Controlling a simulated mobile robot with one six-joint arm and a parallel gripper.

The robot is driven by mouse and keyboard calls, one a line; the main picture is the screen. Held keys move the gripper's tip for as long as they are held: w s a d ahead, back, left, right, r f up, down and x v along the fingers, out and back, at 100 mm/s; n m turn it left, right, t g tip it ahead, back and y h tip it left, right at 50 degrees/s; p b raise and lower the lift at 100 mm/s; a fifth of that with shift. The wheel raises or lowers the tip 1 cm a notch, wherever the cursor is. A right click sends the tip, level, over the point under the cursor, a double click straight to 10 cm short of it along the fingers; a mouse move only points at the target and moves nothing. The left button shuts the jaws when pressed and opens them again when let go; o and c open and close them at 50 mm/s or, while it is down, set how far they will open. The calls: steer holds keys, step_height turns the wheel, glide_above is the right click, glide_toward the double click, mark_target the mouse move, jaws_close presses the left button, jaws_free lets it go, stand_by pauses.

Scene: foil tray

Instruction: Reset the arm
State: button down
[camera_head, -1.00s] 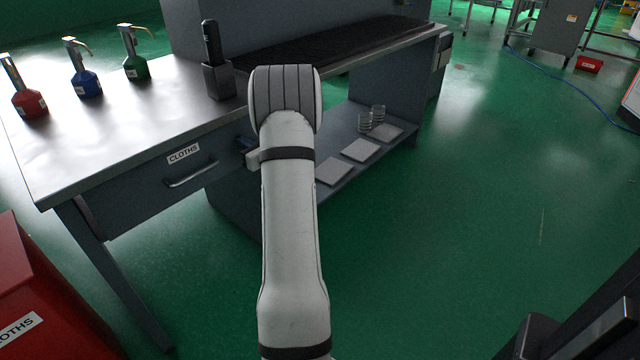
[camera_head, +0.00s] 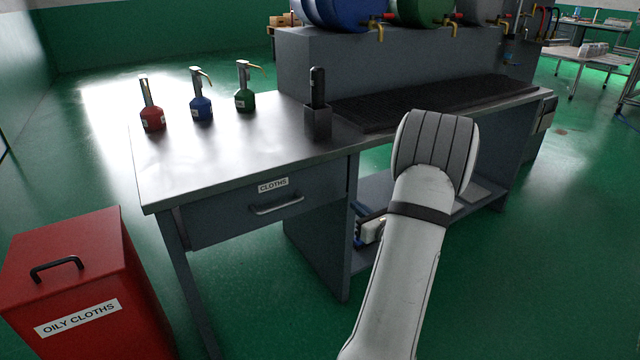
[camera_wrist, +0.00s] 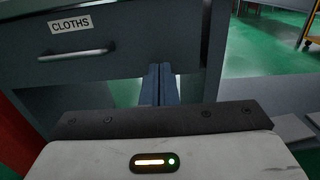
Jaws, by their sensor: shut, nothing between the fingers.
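My arm reaches forward in the head view, and its upper link hides part of the bench shelf. My gripper (camera_wrist: 160,72) shows in the wrist view as two blue-grey fingers side by side, closed together and empty. They point towards the bench, just right of and below the drawer (camera_wrist: 110,66) labelled CLOTHS.
The bench top (camera_head: 215,150) carries red (camera_head: 152,118), blue (camera_head: 201,108) and green (camera_head: 244,100) pump bottles and a black holder (camera_head: 318,122). A red OILY CLOTHS bin (camera_head: 75,270) stands at front left. Green floor (camera_head: 520,290) is open at the right.

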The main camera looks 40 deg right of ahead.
steer(key=w+a+r+n+g+y+p, duration=0.2)
steer(key=a+r+n+g+y+p, duration=0.35)
steer(key=a, duration=0.75)
steer(key=w+a+r+n+g+y+p, duration=0.15)
steer(key=a+r+n+y+p, duration=0.35)
steer(key=a+r+n, duration=0.65)
steer(key=s+a+r+n+g+h+p, duration=0.1)
steer(key=s+a+r+n+g+p, duration=0.25)
steer(key=s+a+n, duration=0.35)
steer(key=s+a+r+n+g+p, duration=0.3)
steer(key=s+a+g+p, duration=0.15)
steer(key=a, duration=0.55)
steer(key=s+d+r+n+h+p, duration=0.1)
steer(key=s+r+n+h+p, duration=0.6)
steer(key=r+n, duration=0.2)
steer(key=shift+s+n, duration=0.15)
steer(key=shift+n, duration=0.55)
steer(key=shift+d, duration=0.2)
